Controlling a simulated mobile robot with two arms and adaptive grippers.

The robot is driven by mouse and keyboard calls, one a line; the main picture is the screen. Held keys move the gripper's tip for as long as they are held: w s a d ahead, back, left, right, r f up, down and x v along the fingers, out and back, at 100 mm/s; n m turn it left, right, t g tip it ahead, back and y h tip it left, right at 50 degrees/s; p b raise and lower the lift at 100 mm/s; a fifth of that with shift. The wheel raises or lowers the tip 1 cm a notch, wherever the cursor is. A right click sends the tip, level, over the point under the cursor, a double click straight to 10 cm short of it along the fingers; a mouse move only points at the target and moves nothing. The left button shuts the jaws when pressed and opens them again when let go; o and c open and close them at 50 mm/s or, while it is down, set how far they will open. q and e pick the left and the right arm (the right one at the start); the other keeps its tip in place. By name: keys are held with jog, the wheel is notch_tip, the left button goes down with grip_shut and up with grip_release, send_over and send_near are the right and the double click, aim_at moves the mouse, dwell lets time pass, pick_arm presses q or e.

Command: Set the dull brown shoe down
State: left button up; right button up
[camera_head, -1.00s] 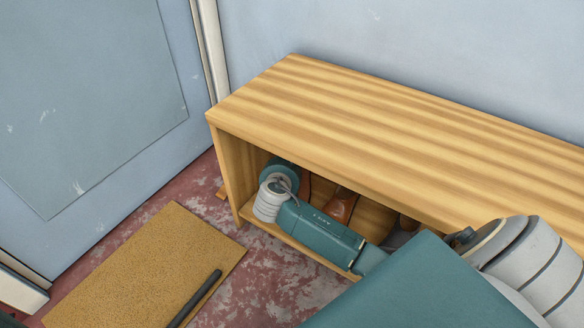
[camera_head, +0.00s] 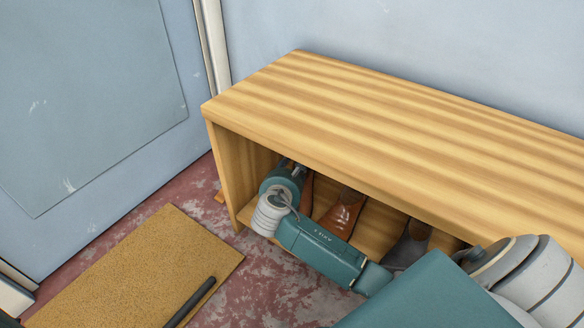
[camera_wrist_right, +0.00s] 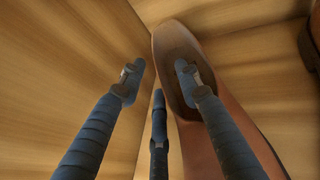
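The dull brown shoe (camera_wrist_right: 215,115) lies on the wooden floor of the bench's compartment, near its left end. In the head view a strip of it (camera_head: 307,192) shows just right of my right gripper. My right gripper (camera_head: 297,168) is inside the compartment, partly hidden by its own wrist. In the right wrist view its dark fingers (camera_wrist_right: 157,80) are spread apart. One finger lies over the shoe's opening; the others are to the left of the shoe, with bare wood showing between. I cannot tell whether any finger touches the shoe.
The wooden bench (camera_head: 390,110) stands against the wall, its top clear. A shiny brown shoe (camera_head: 343,213) and a greyish shoe (camera_head: 405,248) stand farther right inside.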

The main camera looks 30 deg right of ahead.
jog(key=p+v, duration=0.8)
jog(key=v, duration=0.3)
jog(key=shift+s+a+r, duration=0.15)
jog(key=shift+r, duration=0.05)
jog(key=shift+s+a, duration=0.15)
jog(key=shift+s, duration=0.05)
